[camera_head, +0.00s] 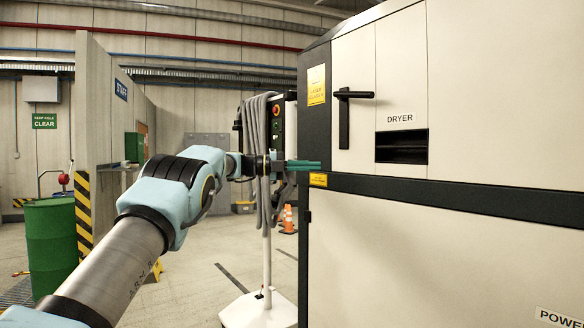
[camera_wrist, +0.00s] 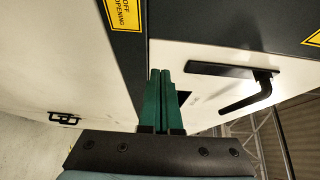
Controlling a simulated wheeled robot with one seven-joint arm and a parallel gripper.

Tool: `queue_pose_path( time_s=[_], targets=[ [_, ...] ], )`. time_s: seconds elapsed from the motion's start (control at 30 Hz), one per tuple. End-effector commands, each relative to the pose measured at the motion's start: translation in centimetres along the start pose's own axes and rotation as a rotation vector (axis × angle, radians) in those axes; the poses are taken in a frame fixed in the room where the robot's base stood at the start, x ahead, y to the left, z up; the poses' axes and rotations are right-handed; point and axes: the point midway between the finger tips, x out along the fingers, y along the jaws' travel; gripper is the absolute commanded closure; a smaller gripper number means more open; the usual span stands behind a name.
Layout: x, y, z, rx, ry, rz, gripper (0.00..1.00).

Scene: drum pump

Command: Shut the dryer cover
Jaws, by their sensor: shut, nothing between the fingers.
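The dryer (camera_head: 480,90) is the large cream and dark grey cabinet at the right of the head view. A cream panel (camera_head: 352,65) at its left end bears a black lever handle (camera_head: 344,118) and looks flush with the front. A dark recessed slot (camera_head: 401,146) lies right of it, under the DRYER label. I cannot tell which part is the cover. My gripper (camera_head: 318,165) is shut and empty at the cabinet's left edge, below the handle. In the wrist view its green fingers (camera_wrist: 160,73) are together, with the handle (camera_wrist: 235,72) to their right; they partly hide a dark opening (camera_wrist: 184,97).
A stand with a hanging grey hose (camera_head: 256,140) and white base (camera_head: 258,307) is close behind my gripper. A green drum (camera_head: 50,245) and a striped post (camera_head: 83,215) stand at the left. The floor between is mostly clear.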

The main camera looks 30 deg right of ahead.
Motion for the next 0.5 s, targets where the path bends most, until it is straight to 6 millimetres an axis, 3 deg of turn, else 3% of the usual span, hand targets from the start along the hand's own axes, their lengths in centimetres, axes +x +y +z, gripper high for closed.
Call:
queue_pose_path(
  time_s=[0.5],
  targets=[
    [-3.4, -0.7, 3.2, -0.002, -0.001, 0.002, 1.0]
  ],
)
